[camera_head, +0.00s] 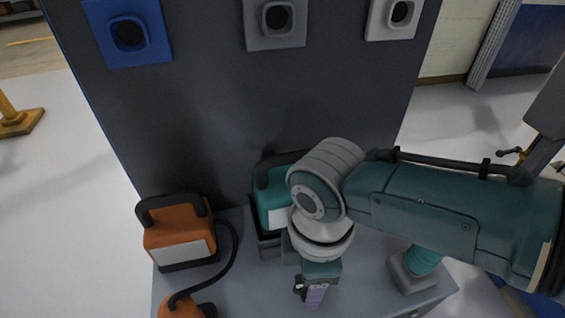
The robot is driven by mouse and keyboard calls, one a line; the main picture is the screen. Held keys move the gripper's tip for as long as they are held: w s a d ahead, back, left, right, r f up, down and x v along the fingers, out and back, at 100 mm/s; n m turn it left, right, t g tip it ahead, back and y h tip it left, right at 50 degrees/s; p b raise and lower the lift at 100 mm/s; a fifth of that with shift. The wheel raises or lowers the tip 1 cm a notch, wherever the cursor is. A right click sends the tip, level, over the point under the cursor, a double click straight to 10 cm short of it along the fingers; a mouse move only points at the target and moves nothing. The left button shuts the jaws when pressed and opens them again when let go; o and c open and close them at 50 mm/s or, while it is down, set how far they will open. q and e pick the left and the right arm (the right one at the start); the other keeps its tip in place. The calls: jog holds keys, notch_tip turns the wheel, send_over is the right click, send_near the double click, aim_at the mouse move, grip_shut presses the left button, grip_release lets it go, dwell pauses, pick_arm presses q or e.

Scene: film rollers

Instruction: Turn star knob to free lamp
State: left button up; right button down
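A teal box with a black handle (272,207), which looks like a lamp body, sits in a dark holder (266,245) on the grey bench. My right arm's wrist hides its right side. An orange box lamp (178,232) with a black handle and a pale front panel stands to the left. My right gripper (314,298) points down over the bench, just in front of the teal box. Its fingers are small and foreshortened, so its opening and any contact are unclear. No star knob can be made out. My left gripper is out of view.
A black cable (226,270) curves from the orange lamp to a round orange part (180,308). A teal cylinder (424,259) stands in a grey block (405,274) at right, partly behind my arm. A tall dark panel (215,120) rises behind the bench.

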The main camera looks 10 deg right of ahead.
dwell(0.6)
jog(key=shift+c, duration=1.1)
grip_release()
notch_tip(320, 180, up, 10)
jog(key=p, duration=0.4)
jog(key=shift+p, duration=0.3)
